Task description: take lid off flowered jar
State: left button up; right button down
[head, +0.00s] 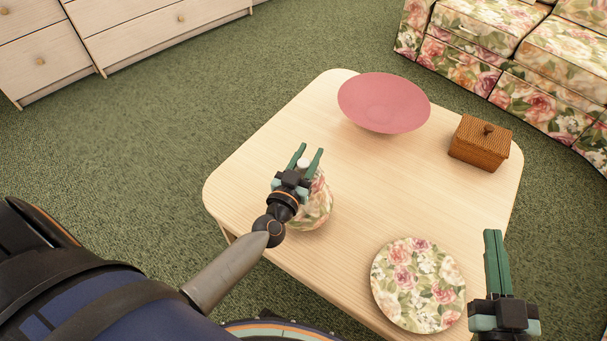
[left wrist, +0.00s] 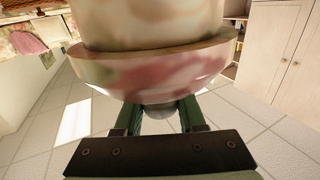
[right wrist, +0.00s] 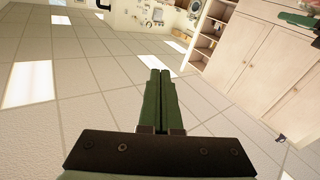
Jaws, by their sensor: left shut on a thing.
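The flowered jar (head: 319,208) stands on the light wooden table, at its near left side, partly hidden by my left gripper (head: 309,152). My left gripper is shut on the pale knob of the jar's lid (left wrist: 150,80). In the left wrist view the flowered lid lies against the jar body (left wrist: 150,22), with its tan rim showing. I cannot tell whether there is a gap between lid and jar. My right gripper (head: 495,233) is over the table's near right side. Its fingers are together and empty, as the right wrist view (right wrist: 157,72) shows.
The table (head: 270,140) also holds a pink bowl (head: 385,100), a brown woven box (head: 481,143) with a knob, and a flowered plate (head: 418,285). A flowered sofa (head: 480,60) is at the back right and a drawer unit (head: 130,25) at the back left. The table's middle is clear.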

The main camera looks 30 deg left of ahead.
pick_arm(q)
grip_shut()
jog(key=shift+r, duration=0.15)
